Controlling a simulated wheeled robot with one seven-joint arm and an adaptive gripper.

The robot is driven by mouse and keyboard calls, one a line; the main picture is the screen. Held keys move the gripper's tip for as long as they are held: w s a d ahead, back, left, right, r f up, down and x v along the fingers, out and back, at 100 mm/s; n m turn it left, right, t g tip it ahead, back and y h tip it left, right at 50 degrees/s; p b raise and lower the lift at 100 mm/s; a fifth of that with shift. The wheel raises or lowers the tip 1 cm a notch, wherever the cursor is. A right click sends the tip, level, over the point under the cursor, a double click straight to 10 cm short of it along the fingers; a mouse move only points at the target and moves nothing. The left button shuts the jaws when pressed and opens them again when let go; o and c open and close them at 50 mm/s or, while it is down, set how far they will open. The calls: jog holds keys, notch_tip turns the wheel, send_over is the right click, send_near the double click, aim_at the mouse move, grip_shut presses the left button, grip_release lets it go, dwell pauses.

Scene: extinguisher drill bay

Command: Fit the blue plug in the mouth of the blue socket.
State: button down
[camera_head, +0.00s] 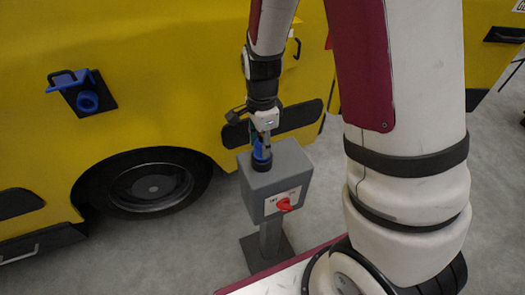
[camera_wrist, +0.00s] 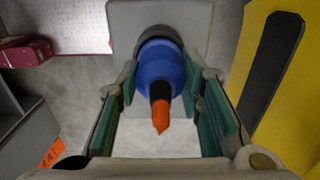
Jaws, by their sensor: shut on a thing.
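The blue plug (camera_head: 262,153) stands at the top of a grey box on a post, its lower end at a dark round holder (camera_head: 261,165). In the wrist view the plug (camera_wrist: 161,66) has a black and orange end towards the camera. My gripper (camera_head: 263,141) reaches down from above. In the wrist view my gripper (camera_wrist: 160,80) has its green-padded fingers on both sides of the plug, shut on it. How deep the plug sits in the holder is hidden. The blue socket (camera_head: 88,101) is on the yellow vehicle's side at the left, its blue flap (camera_head: 67,80) raised.
The grey box (camera_head: 258,185) has a red rotary switch (camera_head: 284,204) on its front. The yellow vehicle (camera_head: 150,60) stands close behind, with a wheel (camera_head: 150,184) below the socket. Grey floor lies open around the post. My arm fills the right.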

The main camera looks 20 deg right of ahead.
jog(key=shift+r+p, duration=1.2)
jog(key=shift+r, duration=1)
jog(key=shift+r+p, duration=0.95)
jog(key=shift+r, duration=1.05)
jog(key=shift+f, duration=0.1)
